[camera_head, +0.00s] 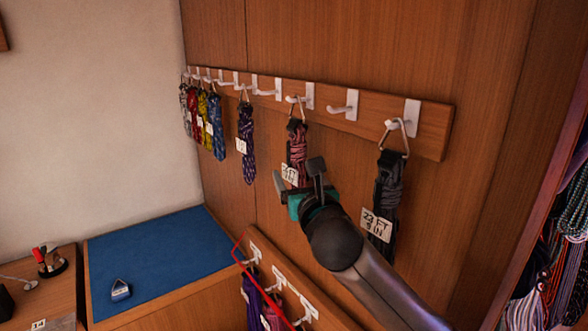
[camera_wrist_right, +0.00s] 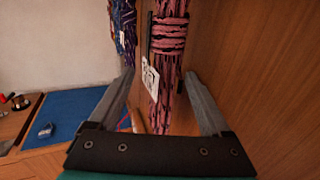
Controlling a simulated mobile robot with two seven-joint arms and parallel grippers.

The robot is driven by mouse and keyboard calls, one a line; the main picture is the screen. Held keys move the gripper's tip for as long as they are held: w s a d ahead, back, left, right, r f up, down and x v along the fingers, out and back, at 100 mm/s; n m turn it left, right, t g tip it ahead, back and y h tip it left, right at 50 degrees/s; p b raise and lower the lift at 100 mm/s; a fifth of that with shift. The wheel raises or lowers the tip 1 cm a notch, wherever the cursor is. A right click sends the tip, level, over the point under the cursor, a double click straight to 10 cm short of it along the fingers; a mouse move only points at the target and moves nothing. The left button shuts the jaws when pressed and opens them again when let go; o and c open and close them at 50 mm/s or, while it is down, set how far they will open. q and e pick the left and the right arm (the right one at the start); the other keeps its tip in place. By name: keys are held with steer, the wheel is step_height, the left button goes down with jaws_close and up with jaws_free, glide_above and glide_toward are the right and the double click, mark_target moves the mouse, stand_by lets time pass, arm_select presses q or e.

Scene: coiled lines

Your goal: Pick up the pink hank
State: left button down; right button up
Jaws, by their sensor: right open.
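The pink hank (camera_head: 297,150) is a pink and dark coiled line hanging by a metal ring from a white hook on the wooden rail. A white tag (camera_head: 289,174) hangs at its lower left. My right gripper (camera_head: 297,178) is just in front of its lower part in the head view. In the right wrist view the pink hank (camera_wrist_right: 168,60) hangs beyond and between the open fingers (camera_wrist_right: 160,95), with its tag (camera_wrist_right: 150,75) to the left. I cannot tell whether the fingers touch it. The lower end is partly hidden by my gripper. My left gripper is not in view.
A black hank (camera_head: 389,185) hangs to the right, near my right arm. A purple hank (camera_head: 246,145) hangs to the left, with several others farther along. More hanks (camera_head: 262,300) hang from a lower rail. A blue mat (camera_head: 150,255) lies at lower left, mostly clear.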

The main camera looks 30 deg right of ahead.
steer(key=shift+a+r, duration=0.1)
steer(key=shift+r, duration=0.05)
steer(key=shift+s, duration=0.15)
steer(key=shift+c, duration=1.7)
steer(key=c, duration=0.3)
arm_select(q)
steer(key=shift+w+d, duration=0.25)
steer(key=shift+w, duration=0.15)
arm_select(e)
jaws_close()
